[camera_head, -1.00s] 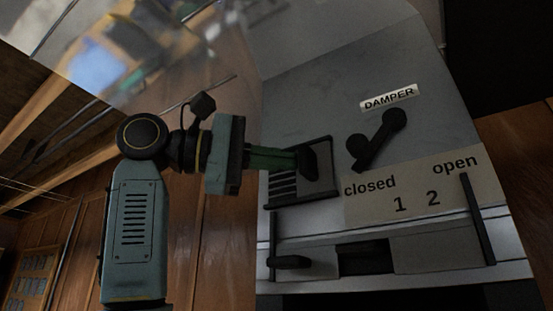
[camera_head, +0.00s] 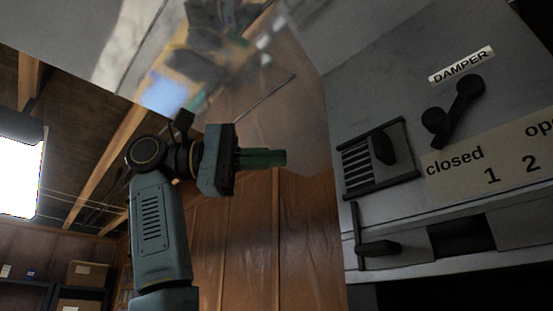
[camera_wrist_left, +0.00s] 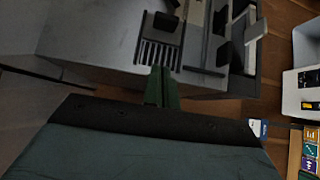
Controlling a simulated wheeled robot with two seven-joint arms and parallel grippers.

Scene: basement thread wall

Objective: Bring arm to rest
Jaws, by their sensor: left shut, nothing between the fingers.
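My left gripper (camera_head: 284,158) is shut and empty, its green fingers together, pointing right in the head view. It is apart from the grey furnace panel (camera_head: 350,100), to the left of the slotted vent slider (camera_head: 375,158) with its black knob. In the left wrist view the shut fingers (camera_wrist_left: 162,84) point toward the same slotted plate (camera_wrist_left: 160,42). My right gripper is not in view.
A black damper lever (camera_head: 455,110) sits under the DAMPER label (camera_head: 461,65), above a "closed 1 2 open" plate (camera_head: 470,185). A black door handle (camera_head: 378,248) is below. Wood panelling (camera_head: 240,245) stands behind my arm. Shelves with boxes (camera_head: 86,273) are at lower left.

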